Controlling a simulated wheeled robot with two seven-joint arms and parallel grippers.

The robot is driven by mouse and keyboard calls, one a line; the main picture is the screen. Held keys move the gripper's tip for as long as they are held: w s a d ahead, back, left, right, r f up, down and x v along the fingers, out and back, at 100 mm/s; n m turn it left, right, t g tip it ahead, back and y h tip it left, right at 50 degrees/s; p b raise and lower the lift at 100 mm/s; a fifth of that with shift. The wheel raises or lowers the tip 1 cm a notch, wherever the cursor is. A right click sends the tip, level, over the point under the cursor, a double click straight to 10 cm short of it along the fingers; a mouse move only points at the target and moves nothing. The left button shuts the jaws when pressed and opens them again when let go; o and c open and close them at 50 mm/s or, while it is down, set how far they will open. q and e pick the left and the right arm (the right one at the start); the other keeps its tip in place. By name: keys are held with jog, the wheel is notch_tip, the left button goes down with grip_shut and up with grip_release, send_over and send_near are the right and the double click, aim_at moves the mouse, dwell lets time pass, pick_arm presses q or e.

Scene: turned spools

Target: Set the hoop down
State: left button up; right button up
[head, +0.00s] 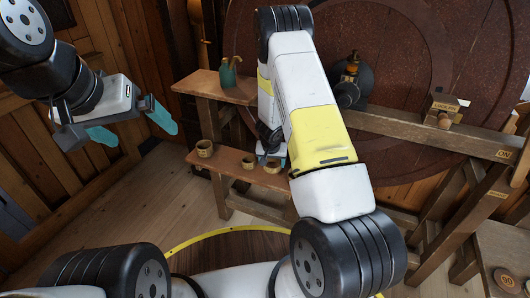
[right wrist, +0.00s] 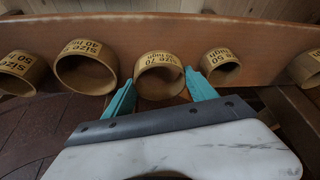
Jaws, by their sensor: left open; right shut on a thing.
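My right gripper (right wrist: 160,92) is shut on a tan hoop (right wrist: 159,66) labelled size 70, with a teal finger on either side of it. The label reads upside down in the right wrist view. The hoop is in line with other hoops along a brown wooden shelf (right wrist: 255,30); I cannot tell whether it touches the shelf. In the head view my right arm hides much of this gripper and part of the low shelf (head: 226,157). My left gripper (head: 134,125) is open and empty at the upper left, away from the shelf.
A teal jug (head: 230,72) stands on the higher bench. A wooden block (head: 442,108) sits on the beam at right.

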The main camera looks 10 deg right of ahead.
jog(key=shift+w+d, duration=0.2)
jog(key=shift+w, duration=0.1)
jog(key=shift+f, duration=1.75)
jog(key=shift+f, duration=0.1)
jog(key=o, duration=1.3)
